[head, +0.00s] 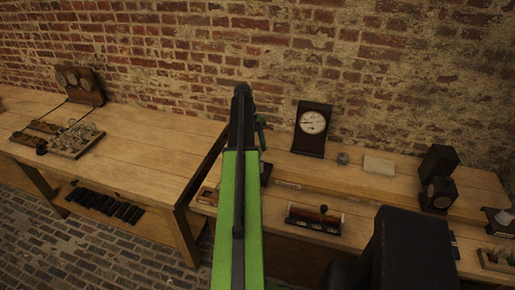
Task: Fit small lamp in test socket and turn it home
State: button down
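My green and black arm rises through the middle of the head view. A small green and black piece shows just right of its upper end, but I cannot make out any gripper fingers. On the left bench, a wooden tray (62,149) holds several small clear, glass-like pieces (82,132); I cannot tell whether the small lamp is among them. I cannot pick out the test socket for certain.
The left bench (150,150) has a wide clear top. On the right bench are a dial instrument (312,121), a pale block (379,166), black boxes (438,160) and a dark-red cylinder unit (314,219). A brick wall (180,60) stands behind.

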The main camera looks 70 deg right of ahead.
jog(key=c, duration=0.8)
grip_release()
jog(key=shift+o, duration=0.2)
jog(key=p+v, duration=1.6)
jog(key=v, duration=0.1)
jog(key=shift+r, duration=0.2)
